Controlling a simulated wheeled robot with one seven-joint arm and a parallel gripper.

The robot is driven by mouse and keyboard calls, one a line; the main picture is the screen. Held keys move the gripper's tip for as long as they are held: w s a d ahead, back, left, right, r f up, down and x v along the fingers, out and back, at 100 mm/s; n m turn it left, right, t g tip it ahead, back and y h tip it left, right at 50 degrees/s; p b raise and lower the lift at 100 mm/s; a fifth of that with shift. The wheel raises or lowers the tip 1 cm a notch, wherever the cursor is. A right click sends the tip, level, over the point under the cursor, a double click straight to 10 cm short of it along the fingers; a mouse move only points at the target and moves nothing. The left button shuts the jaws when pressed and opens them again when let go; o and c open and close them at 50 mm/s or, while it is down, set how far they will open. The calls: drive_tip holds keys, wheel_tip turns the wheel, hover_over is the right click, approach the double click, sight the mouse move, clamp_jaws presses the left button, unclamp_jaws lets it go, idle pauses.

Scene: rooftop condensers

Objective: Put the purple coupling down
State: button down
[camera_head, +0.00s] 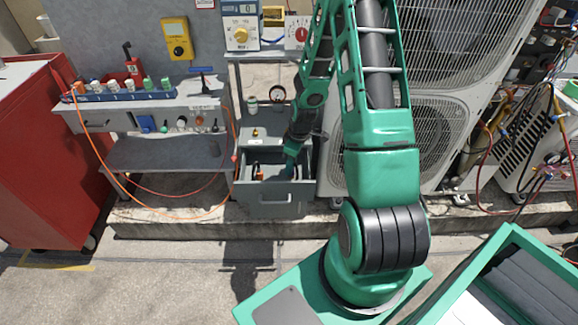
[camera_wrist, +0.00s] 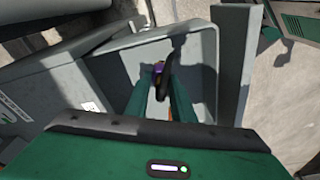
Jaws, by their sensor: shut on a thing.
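The purple coupling (camera_wrist: 158,68) shows only as a small purple patch between my fingertips in the wrist view, next to a dark, roundish part. My gripper (camera_wrist: 162,82) is shut on it, with its two green fingers reaching down into an open grey drawer (camera_wrist: 205,45). In the head view my gripper (camera_head: 290,172) is low inside the same drawer (camera_head: 275,200), near its right side. The coupling cannot be made out there. I cannot tell whether it touches the drawer floor.
A small orange item (camera_head: 259,173) lies in the drawer's left part. A grey bench (camera_head: 150,115) with a row of bottles stands left, with an orange hose hanging from it. A red cabinet (camera_head: 40,150) is far left. Condenser units (camera_head: 435,130) stand right of the drawer.

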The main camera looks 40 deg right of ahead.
drive_tip(key=shift+f, duration=0.45)
drive_tip(key=c, duration=1.5)
unclamp_jaws()
drive_tip(key=shift+r, duration=0.1)
wheel_tip(320, 180, up, 12)
drive_tip(key=s+d+f, duration=0.1)
drive_tip(key=s+r+m+g+h, duration=0.1)
drive_tip(key=s+r+m, duration=0.5)
drive_tip(key=s+r, duration=0.75)
drive_tip(key=s+a+r+m, duration=0.1)
drive_tip(key=s+r+m, duration=0.1)
drive_tip(key=s+r, duration=0.1)
drive_tip(key=s+a+r+m, duration=0.1)
drive_tip(key=s+r+m, duration=0.1)
drive_tip(key=s, duration=0.4)
drive_tip(key=s+a+r+m, duration=0.2)
drive_tip(key=s+r+m, duration=0.1)
drive_tip(key=s, duration=0.2)
drive_tip(key=shift+s+a+r, duration=0.1)
drive_tip(key=shift+r, duration=0.3)
